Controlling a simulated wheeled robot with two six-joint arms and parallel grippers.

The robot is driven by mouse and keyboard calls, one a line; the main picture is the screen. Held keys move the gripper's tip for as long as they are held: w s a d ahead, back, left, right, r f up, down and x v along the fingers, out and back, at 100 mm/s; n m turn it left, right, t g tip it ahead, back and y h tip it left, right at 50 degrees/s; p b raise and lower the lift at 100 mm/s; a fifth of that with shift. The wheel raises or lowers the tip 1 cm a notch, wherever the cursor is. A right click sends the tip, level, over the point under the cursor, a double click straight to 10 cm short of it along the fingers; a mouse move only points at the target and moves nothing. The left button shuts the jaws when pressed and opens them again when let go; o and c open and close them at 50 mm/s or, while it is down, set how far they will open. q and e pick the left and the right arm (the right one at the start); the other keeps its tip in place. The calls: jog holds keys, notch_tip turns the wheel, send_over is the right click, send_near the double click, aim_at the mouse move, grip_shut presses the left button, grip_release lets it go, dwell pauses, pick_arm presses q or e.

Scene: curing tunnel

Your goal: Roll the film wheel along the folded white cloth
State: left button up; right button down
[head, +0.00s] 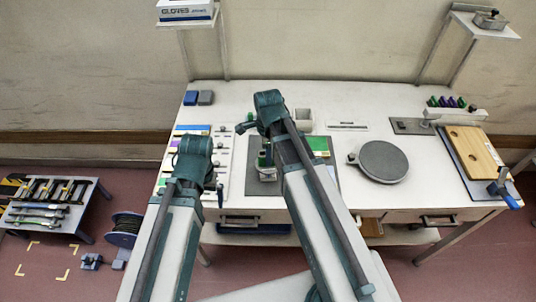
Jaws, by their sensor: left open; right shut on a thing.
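My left gripper (220,194) is mostly hidden behind its own arm; a small dark teal part shows at the front left of the white worktable (345,202). My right gripper (263,158) is partly hidden by its arm, low over the dark mat (326,183) near the table's middle. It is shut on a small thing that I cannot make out. I cannot pick out the film wheel or the folded white cloth; the arms cover part of the mat.
A round grey plate (384,162) lies right of the mat. A wooden board (470,152) and a blue-handled tool (507,194) are at the right end. Blue and grey blocks (198,98) sit at the back left. A tool rack (50,207) stands on the floor left.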

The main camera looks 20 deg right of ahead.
jog(key=shift+f+b, duration=0.3)
dwell(1.5)
jog(key=shift+w+d, duration=0.1)
jog(key=shift+w, duration=0.45)
jog(key=shift+w+d, duration=0.1)
jog(key=shift+w, duration=0.6)
